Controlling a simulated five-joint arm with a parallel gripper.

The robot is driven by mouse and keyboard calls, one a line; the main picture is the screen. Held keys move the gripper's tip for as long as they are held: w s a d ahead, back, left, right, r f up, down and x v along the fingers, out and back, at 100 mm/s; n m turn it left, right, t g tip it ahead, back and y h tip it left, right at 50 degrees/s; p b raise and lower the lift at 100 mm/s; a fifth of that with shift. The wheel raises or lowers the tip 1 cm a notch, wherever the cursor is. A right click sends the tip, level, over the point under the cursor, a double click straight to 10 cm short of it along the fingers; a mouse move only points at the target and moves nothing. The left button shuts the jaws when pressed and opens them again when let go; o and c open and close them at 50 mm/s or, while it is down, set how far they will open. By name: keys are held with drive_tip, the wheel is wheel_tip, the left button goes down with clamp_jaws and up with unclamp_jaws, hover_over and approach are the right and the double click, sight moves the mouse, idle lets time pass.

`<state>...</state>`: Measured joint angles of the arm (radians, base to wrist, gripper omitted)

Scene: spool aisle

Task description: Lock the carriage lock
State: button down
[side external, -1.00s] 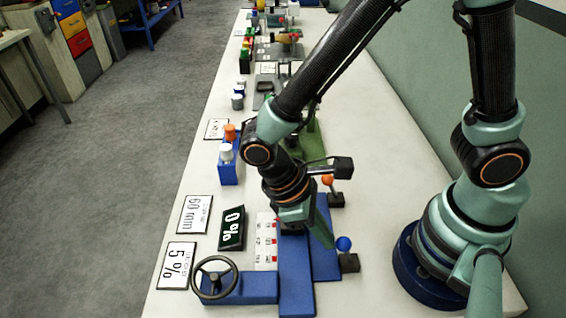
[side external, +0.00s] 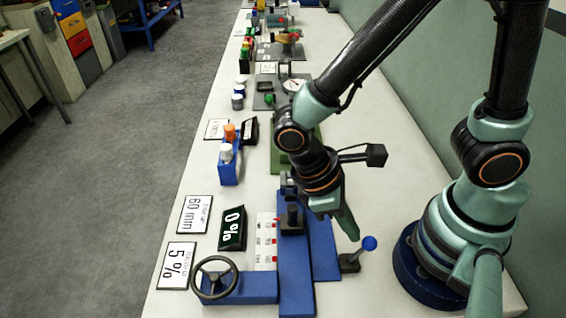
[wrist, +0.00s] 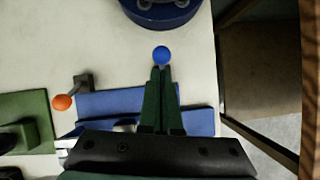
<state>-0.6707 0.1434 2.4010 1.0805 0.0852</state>
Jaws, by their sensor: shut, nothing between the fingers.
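A lever with a blue ball knob (side external: 369,243) stands on a dark block (side external: 350,264) beside the blue bed; its stem leans right, toward my base. My gripper (side external: 354,236) is shut and empty, its fingertips close to the blue knob. In the wrist view the closed fingertips (wrist: 160,70) point at the blue knob (wrist: 162,54); I cannot tell whether they touch. A second lever with an orange knob (wrist: 62,102) shows at left in the wrist view; my gripper hides it in the side view. A dark carriage (side external: 291,219) sits on the blue bed (side external: 296,262). No part is labelled as the lock.
A handwheel (side external: 216,277) is at the front left. A blue block with orange and white knobs (side external: 229,160) stands beyond.

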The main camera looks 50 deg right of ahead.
drive_tip(key=shift+r, duration=0.6)
drive_tip(key=shift+w, duration=0.1)
wheel_tip(320, 180, up, 12)
drive_tip(key=d, duration=0.1)
drive_tip(key=shift+d+f, duration=0.15)
drive_tip(key=shift+f, duration=0.05)
idle(0.4)
drive_tip(key=shift+w, duration=0.1)
